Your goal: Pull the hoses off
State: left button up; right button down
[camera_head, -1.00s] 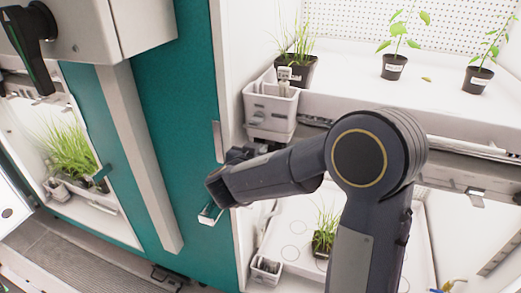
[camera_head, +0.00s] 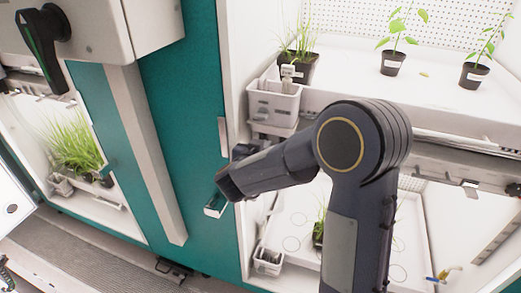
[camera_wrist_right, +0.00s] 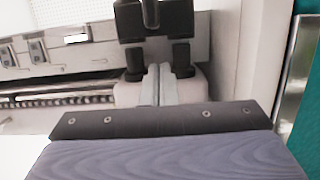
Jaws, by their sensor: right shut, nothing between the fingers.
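No hose shows clearly in either view. A small fitting with blue and yellow parts (camera_head: 443,275) sits low at the right of the lower chamber; I cannot tell whether a hose is on it. In the right wrist view, a ribbed dark strip (camera_wrist_right: 60,98) runs along the shelf front; I cannot tell whether it is a hose. My right gripper (camera_wrist_right: 160,85) is shut and empty, in front of the shelf by a dark block with two posts (camera_wrist_right: 157,20). In the head view my forearm mostly hides it. My left gripper is not in view.
A white basket (camera_head: 273,104) hangs at the shelf's left corner, close to my arm. Potted seedlings (camera_head: 391,63) stand on the upper shelf (camera_head: 430,98). Grass grows in another chamber (camera_head: 72,145).

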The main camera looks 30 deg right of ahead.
pick_arm(q)
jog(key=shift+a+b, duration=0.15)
jog(key=shift+b, duration=0.7)
pick_arm(e)
jog(key=v, duration=1)
jog(key=shift+r, duration=0.35)
jog(key=shift+w, duration=0.1)
